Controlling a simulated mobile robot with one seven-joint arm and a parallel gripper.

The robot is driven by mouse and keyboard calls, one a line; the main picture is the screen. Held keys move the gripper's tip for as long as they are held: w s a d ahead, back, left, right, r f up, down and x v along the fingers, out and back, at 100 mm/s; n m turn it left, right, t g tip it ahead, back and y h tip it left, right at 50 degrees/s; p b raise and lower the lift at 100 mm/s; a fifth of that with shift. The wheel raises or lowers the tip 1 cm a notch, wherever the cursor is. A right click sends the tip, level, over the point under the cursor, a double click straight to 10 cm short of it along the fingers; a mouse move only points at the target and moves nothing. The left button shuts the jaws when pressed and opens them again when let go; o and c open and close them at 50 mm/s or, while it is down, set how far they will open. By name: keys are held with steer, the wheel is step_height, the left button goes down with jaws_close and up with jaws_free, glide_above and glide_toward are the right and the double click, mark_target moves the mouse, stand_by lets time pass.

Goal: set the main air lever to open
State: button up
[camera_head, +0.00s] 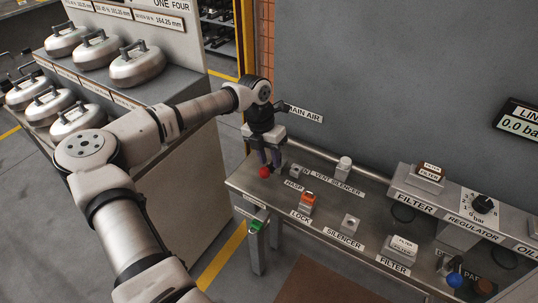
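My gripper (269,160) points down over the left end of the grey metal bench, below and left of the partly covered "MAIN AIR" label (306,115). A red round knob (264,172) shows right at the fingertips; it may be the end of the main air lever. The rest of the lever is hidden behind my gripper, so its position cannot be read. The two fingers look slightly apart, but whether they touch or hold the knob cannot be told.
On the bench stand an orange lock (307,199), a vent silencer (343,164), a silencer fitting (350,222) and a filter block (402,247). A regulator dial (482,204) is at right. Several round metal weights (137,64) sit on a stand at left. A grey panel rises behind.

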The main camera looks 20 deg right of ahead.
steer(key=shift+f, duration=0.1)
jaws_close()
